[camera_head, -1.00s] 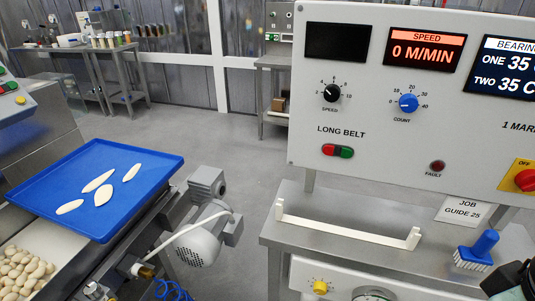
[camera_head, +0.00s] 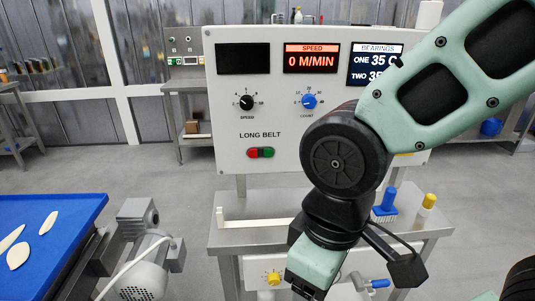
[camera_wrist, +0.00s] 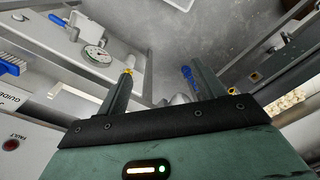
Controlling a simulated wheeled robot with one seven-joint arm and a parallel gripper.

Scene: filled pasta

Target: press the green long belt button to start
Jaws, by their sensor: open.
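The green button (camera_head: 268,152) sits beside a red button (camera_head: 253,153) on the white control panel (camera_head: 225,110), under the words LONG BELT. It is uncovered in the head view. My arm comes in from the right and covers the panel's lower right part. My gripper hangs below and right of the button, its wrist pointing down in front of the panel. In the wrist view my gripper (camera_wrist: 160,76) has its two fingers apart with nothing between them. The green button does not show in the wrist view. The speed screen (camera_head: 311,58) reads 0 M/MIN.
A metal stand (camera_head: 225,238) under the panel holds a white rail (camera_head: 258,225), a blue brush (camera_head: 386,203) and a yellow-capped bottle (camera_head: 426,207). A blue tray (camera_head: 60,235) with pale dough pieces and a grey motor (camera_head: 142,275) are at lower left. Open floor lies between.

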